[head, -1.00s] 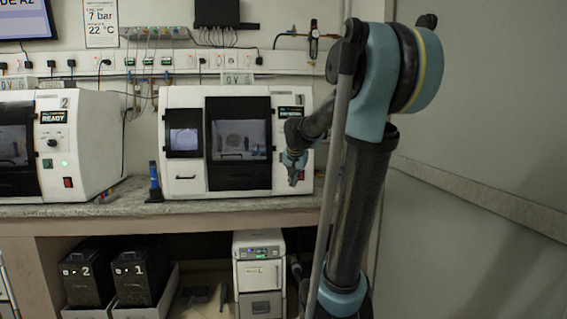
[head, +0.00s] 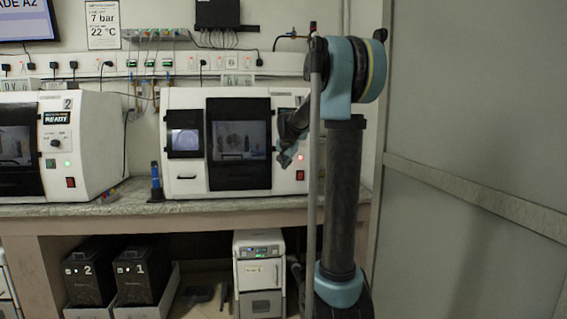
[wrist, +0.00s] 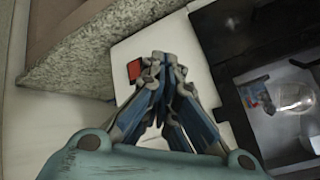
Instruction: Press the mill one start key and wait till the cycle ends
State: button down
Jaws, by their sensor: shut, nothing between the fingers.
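Mill one (head: 240,187) is the white machine with a dark door (head: 240,145) on the bench. My gripper (head: 286,161) is in front of the right part of its front, where the control panel is. In the wrist view, my gripper's fingers (wrist: 165,58) are together and empty, pointing at the white front. A red switch (wrist: 134,70) is just left of the fingertips; it also shows in the head view (head: 300,175). The start key is hidden behind my gripper, and my arm covers most of the panel and its display. I cannot tell whether the fingertips touch the front.
Mill two (head: 85,150), its display reading READY, stands to the left. A blue bottle-like object (head: 156,182) stands on the bench (head: 225,207) between the mills. Black boxes (head: 132,280) and a white unit (head: 259,270) sit below. A grey wall panel (head: 470,120) is at the right.

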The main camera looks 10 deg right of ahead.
jog(key=shift+w, duration=0.1)
jog(key=w, duration=0.8)
jog(key=shift+w+f, duration=0.2)
jog(key=shift+w, duration=0.1)
jog(key=shift+w, duration=0.1)
dwell(1.4)
jog(key=shift+w, duration=0.25)
